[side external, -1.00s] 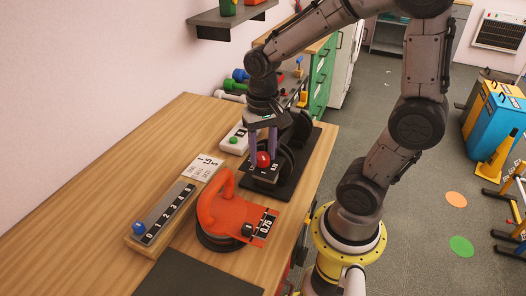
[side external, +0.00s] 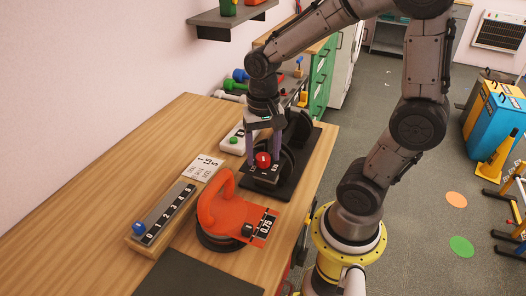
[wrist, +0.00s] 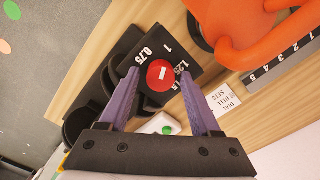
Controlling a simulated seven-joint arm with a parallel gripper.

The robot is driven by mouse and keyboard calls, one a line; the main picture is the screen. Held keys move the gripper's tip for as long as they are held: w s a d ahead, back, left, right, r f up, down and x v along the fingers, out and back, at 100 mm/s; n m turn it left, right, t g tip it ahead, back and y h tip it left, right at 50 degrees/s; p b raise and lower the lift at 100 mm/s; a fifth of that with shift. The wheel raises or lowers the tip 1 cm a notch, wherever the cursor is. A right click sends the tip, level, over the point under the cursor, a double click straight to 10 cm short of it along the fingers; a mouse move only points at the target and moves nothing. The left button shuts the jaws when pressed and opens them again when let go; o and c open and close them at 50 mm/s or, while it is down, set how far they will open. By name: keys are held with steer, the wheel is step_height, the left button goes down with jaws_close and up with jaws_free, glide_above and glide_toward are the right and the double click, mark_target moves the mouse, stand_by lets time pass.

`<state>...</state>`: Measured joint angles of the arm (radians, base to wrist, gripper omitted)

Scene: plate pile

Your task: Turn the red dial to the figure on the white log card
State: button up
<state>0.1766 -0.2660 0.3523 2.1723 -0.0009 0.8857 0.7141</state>
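The red dial (wrist: 160,74) sits on a black panel (wrist: 185,58) printed with white figures, among them 0.75, 1 and 1.25. A short white mark shows on the dial; which figure it points to I cannot tell surely. My gripper (wrist: 160,76) is open, with its purple fingers on either side of the dial and a gap visible on both sides. In the side view, my gripper (side external: 264,158) is down at the dial (side external: 263,159).
An orange handled device (side external: 222,207) with a 0.75 label stands in front of the dial. A slider box (side external: 160,218) with a blue knob lies left. A white box (side external: 232,140) with a green button and black discs (side external: 297,128) stand close behind.

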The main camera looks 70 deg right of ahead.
mark_target(263, 156)
steer(key=shift+o, duration=0.2)
step_height(263, 156, up, 14)
stand_by(0.6)
steer(key=shift+f, duration=0.1)
steer(key=s+a+f+n+t, duration=0.4)
steer(key=s+n, duration=0.3)
steer(key=n, duration=0.3)
steer(key=shift+f+t, duration=0.2)
steer(key=shift+t, duration=0.6)
